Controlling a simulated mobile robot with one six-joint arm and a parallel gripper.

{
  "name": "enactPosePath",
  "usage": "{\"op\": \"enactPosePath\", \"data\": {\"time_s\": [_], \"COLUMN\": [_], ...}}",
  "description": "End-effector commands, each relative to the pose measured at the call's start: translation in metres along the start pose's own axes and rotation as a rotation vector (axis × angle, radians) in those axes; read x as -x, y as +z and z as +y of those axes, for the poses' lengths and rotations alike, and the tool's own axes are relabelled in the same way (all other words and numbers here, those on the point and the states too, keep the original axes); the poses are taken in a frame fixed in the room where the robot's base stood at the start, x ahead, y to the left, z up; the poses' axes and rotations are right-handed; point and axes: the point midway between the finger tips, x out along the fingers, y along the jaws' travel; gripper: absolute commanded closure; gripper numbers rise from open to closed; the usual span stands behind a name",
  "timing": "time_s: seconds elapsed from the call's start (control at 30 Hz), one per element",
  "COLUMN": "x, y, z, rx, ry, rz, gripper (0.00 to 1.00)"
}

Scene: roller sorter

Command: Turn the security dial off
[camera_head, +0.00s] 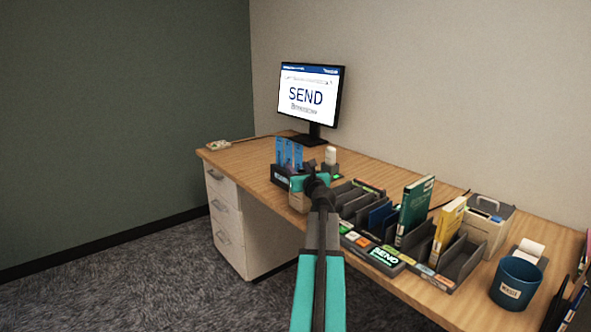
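I cannot make out a security dial for certain. A small pale flat item with red and other coloured marks (218,143) lies at the far left corner of the desk; it is too small to tell whether it bears a dial. My arm reaches up from the bottom middle, teal and black. My gripper (316,184) is at its far end, over the front part of the desk, right of the blue upright items. It is well to the right of the pale item. Its fingers are too small and dark to tell open from shut.
A monitor (310,97) reading "SEND" stands at the back. Blue upright items (288,153) sit in a dark holder. A grey divided sorter (460,262) holds green and yellow books. A blue bin (516,283) stands at right. The desk's left end (246,152) is mostly clear.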

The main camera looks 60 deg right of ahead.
Motion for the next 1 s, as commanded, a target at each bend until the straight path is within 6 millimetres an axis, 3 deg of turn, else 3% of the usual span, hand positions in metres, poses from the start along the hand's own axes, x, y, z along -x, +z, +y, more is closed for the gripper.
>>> {"op": "enactPosePath", "data": {"time_s": [1.0], "x": [0.094], "y": [0.0], "z": [0.003], "rx": [0.0], "ry": [0.001], "rz": [0.0], "gripper": [0.61]}}
